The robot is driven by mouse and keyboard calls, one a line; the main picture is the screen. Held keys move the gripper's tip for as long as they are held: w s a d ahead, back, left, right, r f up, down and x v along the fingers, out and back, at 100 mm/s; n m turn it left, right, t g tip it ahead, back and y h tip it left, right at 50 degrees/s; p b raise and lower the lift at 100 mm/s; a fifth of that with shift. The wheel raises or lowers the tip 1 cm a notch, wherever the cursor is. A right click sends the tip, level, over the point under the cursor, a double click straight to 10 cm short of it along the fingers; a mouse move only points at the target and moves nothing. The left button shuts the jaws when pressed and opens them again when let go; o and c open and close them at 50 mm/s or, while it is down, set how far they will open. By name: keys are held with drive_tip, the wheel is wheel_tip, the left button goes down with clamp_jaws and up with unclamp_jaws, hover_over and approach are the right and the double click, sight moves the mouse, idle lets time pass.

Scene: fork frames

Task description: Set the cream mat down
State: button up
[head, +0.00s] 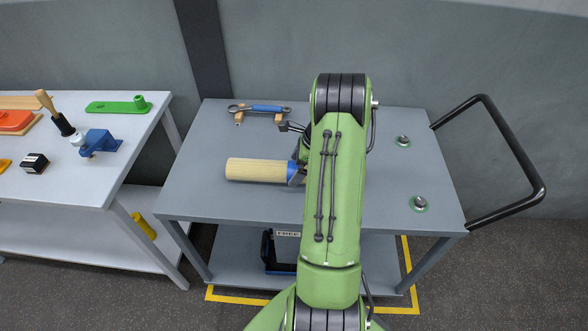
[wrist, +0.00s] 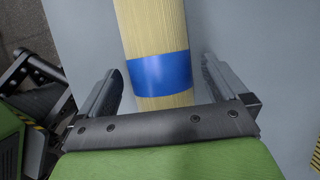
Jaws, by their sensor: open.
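The cream mat (head: 258,170) is rolled up and lies on its side on the grey cart top (head: 205,200), left of my arm. In the wrist view the roll (wrist: 152,30) has a blue band (wrist: 160,74) around it. My gripper (wrist: 158,85) is open, with one finger on each side of the roll near the band. Gaps show between the fingers and the roll. In the head view my arm hides most of the gripper and the right end of the roll.
A blue-handled tool (head: 268,108) rests on wooden supports at the cart's back. Two round metal pieces (head: 403,140) (head: 419,203) sit on the right. A black handle (head: 525,165) juts out right. A white table (head: 75,185) with several tools stands left. The cart's front left is clear.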

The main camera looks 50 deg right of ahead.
sight(289, 176)
drive_tip(key=p+v, duration=0.2)
drive_tip(key=v, duration=0.8)
drive_tip(key=shift+a+r, duration=0.1)
drive_tip(key=shift+a, duration=0.05)
drive_tip(key=a+r+n+h, duration=0.1)
drive_tip(key=a+r+n, duration=0.65)
drive_tip(key=a, duration=0.35)
drive_tip(key=a+r+n+h, duration=0.1)
drive_tip(key=a+r+n, duration=0.65)
drive_tip(key=a, duration=0.45)
drive_tip(key=s+a+r+n+t, duration=0.1)
drive_tip(key=s+a+n+t, duration=0.1)
drive_tip(key=s+a+n, duration=0.7)
drive_tip(key=s+n, duration=0.4)
drive_tip(key=shift+s+r+h, duration=0.25)
drive_tip(key=shift+s+h, duration=0.15)
drive_tip(key=shift+a+r+p, duration=0.15)
drive_tip(key=shift+r+p, duration=0.1)
drive_tip(key=shift+p, duration=0.15)
